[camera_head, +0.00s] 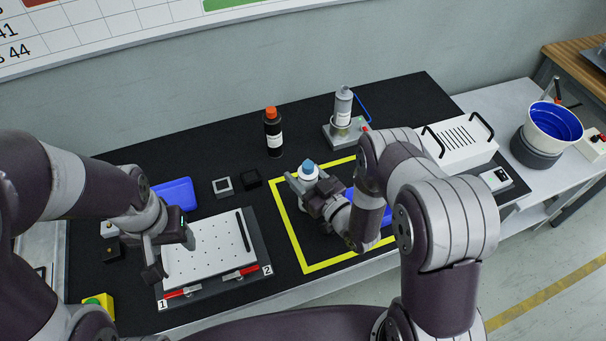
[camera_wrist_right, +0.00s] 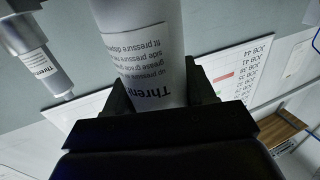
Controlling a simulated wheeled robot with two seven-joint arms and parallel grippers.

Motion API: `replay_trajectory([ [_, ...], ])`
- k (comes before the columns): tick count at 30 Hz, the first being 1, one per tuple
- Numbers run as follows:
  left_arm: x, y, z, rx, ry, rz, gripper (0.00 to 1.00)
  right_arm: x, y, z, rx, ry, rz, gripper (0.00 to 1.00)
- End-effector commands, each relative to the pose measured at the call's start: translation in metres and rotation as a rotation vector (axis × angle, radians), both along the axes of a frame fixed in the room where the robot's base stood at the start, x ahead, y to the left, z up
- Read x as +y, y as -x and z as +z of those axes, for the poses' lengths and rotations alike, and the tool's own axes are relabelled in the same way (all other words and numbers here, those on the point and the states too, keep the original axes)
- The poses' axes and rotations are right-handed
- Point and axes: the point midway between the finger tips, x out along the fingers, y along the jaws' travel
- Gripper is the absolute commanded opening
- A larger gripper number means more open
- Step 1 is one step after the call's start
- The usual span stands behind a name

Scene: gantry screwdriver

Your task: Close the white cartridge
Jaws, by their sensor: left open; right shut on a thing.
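A white cartridge (camera_head: 308,174) with a blue top is held by my right gripper (camera_head: 308,188) inside the yellow-outlined square. In the right wrist view the white cartridge (camera_wrist_right: 140,55), with printed text, is between the jaws; its blue top is not visible there. My left gripper (camera_head: 172,256) is open and empty, over the left part of the white perforated plate, well apart from the cartridge.
A grey-white cartridge (camera_head: 343,100) stands on a device at the back. A black bottle with an orange cap (camera_head: 273,133) stands nearby. A white handled box (camera_head: 458,143) is right.

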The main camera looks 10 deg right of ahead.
Motion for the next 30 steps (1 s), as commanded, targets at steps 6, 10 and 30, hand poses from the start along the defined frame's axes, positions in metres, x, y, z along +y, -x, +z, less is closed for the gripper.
replay_trajectory([
  [6,0.000,0.000,0.000,0.000,0.000,0.000,0.59,0.000,0.000,0.001,-0.003,-0.001,0.000,0.00],
  [10,0.000,0.000,-0.004,0.000,0.000,0.000,0.59,0.000,0.000,-0.004,-0.003,-0.001,0.000,0.00],
  [30,0.000,0.000,-0.003,0.000,0.000,0.000,0.59,-0.020,0.034,-0.001,0.002,0.000,-0.004,0.80],
])
